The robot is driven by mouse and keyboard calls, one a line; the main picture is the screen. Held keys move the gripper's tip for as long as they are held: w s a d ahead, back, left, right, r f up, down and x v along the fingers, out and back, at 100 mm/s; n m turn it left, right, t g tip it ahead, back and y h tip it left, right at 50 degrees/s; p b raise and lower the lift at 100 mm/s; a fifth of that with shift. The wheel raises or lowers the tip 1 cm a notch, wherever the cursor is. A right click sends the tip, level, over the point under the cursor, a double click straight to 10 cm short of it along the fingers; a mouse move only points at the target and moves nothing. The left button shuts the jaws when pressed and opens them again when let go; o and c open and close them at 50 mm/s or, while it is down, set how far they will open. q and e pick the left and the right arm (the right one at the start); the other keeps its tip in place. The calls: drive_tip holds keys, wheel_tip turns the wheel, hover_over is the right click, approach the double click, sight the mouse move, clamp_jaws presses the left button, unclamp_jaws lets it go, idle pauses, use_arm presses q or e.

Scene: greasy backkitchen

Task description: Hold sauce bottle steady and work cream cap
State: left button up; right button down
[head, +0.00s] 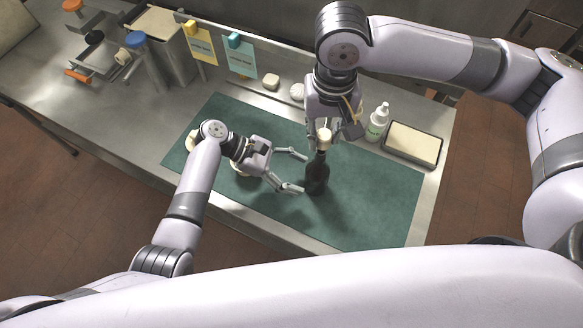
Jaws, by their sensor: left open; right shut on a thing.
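The dark sauce bottle (317,173) stands upright on the green mat (375,205), right of the mat's middle. Its cream cap (324,140) is at the top of the neck. My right gripper (323,132) comes down from above and is shut on the cream cap, partly hiding it. My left gripper (301,172) is open, low over the mat, at the left side of the bottle. Its two fingers point at the bottle, one farther and one nearer; I cannot tell whether they touch it.
A white squeeze bottle (376,125) and a shallow cream-filled tray (413,143) stand behind right. Small pale lumps (271,81) lie behind the mat. Yellow (202,45) and blue (241,58) cards hang on the back ledge. The mat's front right is clear.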

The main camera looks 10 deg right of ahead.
sight(321, 152)
use_arm(q)
drive_tip(key=x, duration=0.6)
drive_tip(key=shift+w, duration=0.1)
drive_tip(key=shift+r, duration=0.1)
clamp_jaws()
idle(1.1)
drive_tip(key=shift+a, duration=0.1)
idle(1.1)
use_arm(e)
drive_tip(key=shift+f, duration=0.2)
drive_tip(key=shift+f, duration=0.95)
drive_tip(key=shift+f, duration=0.2)
idle(0.4)
drive_tip(key=shift+f, duration=1.45)
